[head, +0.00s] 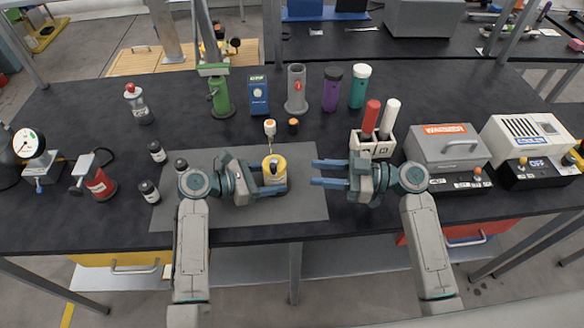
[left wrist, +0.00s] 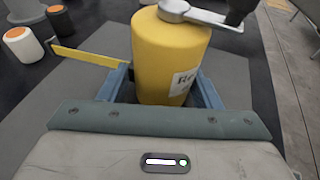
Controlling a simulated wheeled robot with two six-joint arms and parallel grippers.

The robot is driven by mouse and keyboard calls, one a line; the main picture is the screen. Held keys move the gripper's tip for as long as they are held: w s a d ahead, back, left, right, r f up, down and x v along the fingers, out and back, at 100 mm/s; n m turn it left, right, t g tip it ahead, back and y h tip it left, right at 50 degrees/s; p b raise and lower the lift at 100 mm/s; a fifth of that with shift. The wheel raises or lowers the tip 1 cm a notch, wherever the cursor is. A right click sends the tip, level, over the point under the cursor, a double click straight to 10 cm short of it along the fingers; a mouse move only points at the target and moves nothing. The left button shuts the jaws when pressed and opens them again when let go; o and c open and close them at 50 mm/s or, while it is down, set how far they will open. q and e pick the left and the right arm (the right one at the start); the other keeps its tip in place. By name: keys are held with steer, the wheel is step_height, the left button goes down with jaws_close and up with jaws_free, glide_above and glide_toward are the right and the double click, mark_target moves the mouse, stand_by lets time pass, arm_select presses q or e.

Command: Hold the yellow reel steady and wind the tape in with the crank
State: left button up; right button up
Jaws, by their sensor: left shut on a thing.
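The yellow reel (head: 274,167) stands upright on the grey mat. My left gripper (head: 280,177) is shut on it, with one finger on each side of its body. In the left wrist view the reel (left wrist: 170,55) fills the space between the blue fingers. A grey crank arm with a dark knob (left wrist: 240,10) sits on top of it. A yellow strip of tape (left wrist: 88,57) sticks out of its side toward a white post with an orange top (left wrist: 60,20). My right gripper (head: 313,173) is open and empty, to the right of the reel, fingers pointing left.
A white holder with a red and a white handle (head: 372,146) stands just behind my right gripper. Small dark jars (head: 149,191) stand at the mat's left. A grey box (head: 446,150) is at the right. The grey mat (head: 290,208) is clear in front of the reel.

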mark_target(272, 168)
steer(key=w+n+g, duration=0.5)
steer(key=g, duration=0.2)
steer(key=x, duration=1.1)
steer(key=shift+s+a+r, duration=0.15)
steer(key=shift+s+r, duration=0.2)
steer(key=shift+r, duration=0.05)
jaws_close()
steer(key=shift+m, duration=0.3)
